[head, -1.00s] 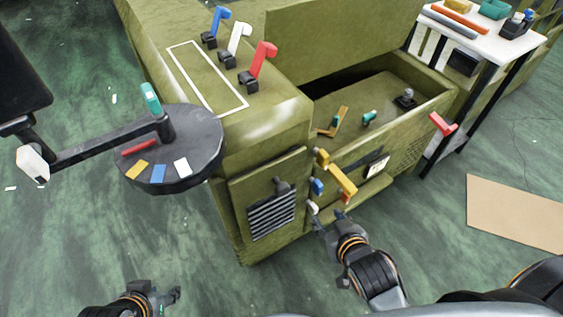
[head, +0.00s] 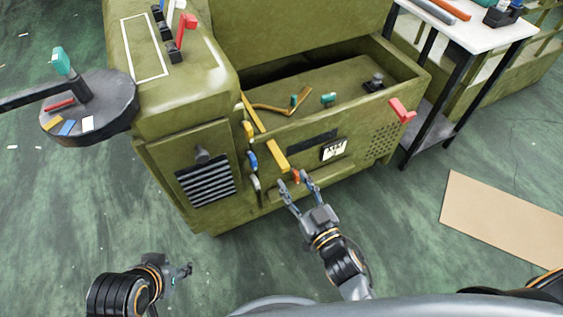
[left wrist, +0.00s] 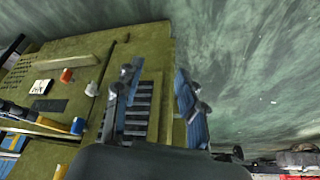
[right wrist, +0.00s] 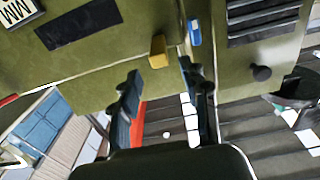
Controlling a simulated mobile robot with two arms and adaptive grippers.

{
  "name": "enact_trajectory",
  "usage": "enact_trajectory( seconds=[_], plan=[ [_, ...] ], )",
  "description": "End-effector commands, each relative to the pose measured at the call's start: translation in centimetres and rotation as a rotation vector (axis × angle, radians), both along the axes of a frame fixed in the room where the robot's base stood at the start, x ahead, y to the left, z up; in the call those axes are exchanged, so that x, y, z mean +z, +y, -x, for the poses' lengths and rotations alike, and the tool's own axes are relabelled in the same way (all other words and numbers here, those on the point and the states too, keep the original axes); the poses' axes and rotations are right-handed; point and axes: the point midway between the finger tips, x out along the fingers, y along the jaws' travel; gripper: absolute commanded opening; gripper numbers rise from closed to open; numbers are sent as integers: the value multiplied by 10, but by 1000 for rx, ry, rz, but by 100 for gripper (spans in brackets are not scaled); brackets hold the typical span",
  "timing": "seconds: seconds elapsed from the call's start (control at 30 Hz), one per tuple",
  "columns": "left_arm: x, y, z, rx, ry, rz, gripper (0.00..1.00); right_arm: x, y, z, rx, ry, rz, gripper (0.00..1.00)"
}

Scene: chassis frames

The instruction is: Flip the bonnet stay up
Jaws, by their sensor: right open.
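A yellow bar (head: 264,133), which looks like the bonnet stay, slants down across the front of the green chassis (head: 215,85), its lower end broad. It also shows in the left wrist view (left wrist: 40,128). An orange-red tab (head: 296,176) sits beside its lower end. My right gripper (head: 294,179) is open, fingers pointing up at the tab and the bar's lower end; I cannot tell whether it touches them. A yellow block (right wrist: 158,52) shows ahead of its fingers in the right wrist view. My left gripper (head: 187,271) is open and empty, low and left, away from the chassis.
Blue (head: 252,160) and white (head: 256,183) tabs sit left of the bar. A red handle (head: 402,110) sticks out at the chassis's right. The open bay holds a bent orange-brown rod (head: 285,109). A round dark tray (head: 110,105) stands left. A white-topped table (head: 485,35) stands right.

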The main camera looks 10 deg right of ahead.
Motion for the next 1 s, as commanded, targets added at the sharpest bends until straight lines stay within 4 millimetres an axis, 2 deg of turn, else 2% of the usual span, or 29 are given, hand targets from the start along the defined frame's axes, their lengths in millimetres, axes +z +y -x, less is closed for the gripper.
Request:
enact_trajectory(
  seconds=[0.1,0.33,0.5,0.8,1.0],
  plan=[
    [3,-6,-18,-7,-84,18,40,0,8,-26,0,-4,1,45],
    [15,-15,-44,-19,-219,49,40,-1,19,-60,-1,-1,1,45],
    [21,-18,-53,-21,-267,59,40,0,23,-71,-1,1,-1,45],
    [22,-19,-54,-23,-275,61,40,0,23,-72,-1,1,-1,45],
    [22,-19,-54,-23,-274,60,40,0,23,-72,-1,1,0,5]
  ],
)
